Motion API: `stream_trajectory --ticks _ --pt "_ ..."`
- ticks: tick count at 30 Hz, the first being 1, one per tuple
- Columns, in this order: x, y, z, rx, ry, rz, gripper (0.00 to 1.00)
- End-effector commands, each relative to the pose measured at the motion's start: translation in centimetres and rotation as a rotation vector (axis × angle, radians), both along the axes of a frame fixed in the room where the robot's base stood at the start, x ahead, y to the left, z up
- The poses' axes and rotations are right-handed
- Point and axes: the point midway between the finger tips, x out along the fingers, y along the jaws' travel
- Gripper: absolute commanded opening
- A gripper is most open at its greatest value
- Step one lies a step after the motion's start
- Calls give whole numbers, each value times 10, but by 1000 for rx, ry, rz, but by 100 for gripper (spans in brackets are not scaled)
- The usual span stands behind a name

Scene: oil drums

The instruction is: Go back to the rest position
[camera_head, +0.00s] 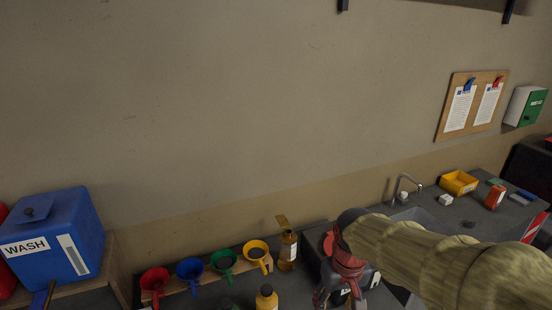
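My arm, in a beige padded sleeve, reaches in from the lower right. My gripper (343,294) is at its end, dark with red parts, pointing down over the worktop (205,300) near the bottom edge. The fingertips are small, dark and partly cut off by the frame, so I cannot tell whether they are open or shut.
Red, blue, green and yellow funnels (223,262) stand in a row on a wooden rack. A blue WASH tank (52,240) is at left. A yellow-capped bottle (266,297) is in front.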

Motion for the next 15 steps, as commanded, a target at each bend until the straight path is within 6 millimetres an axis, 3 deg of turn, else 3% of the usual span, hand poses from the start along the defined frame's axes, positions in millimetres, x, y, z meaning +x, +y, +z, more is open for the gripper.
stream_trajectory --ticks 3,9,15 --pt "-36 -12 -9 7 -57 -26 48" --pt "-87 -28 -24 16 -156 -62 48" --pt "-122 -40 -36 24 -282 -96 48"
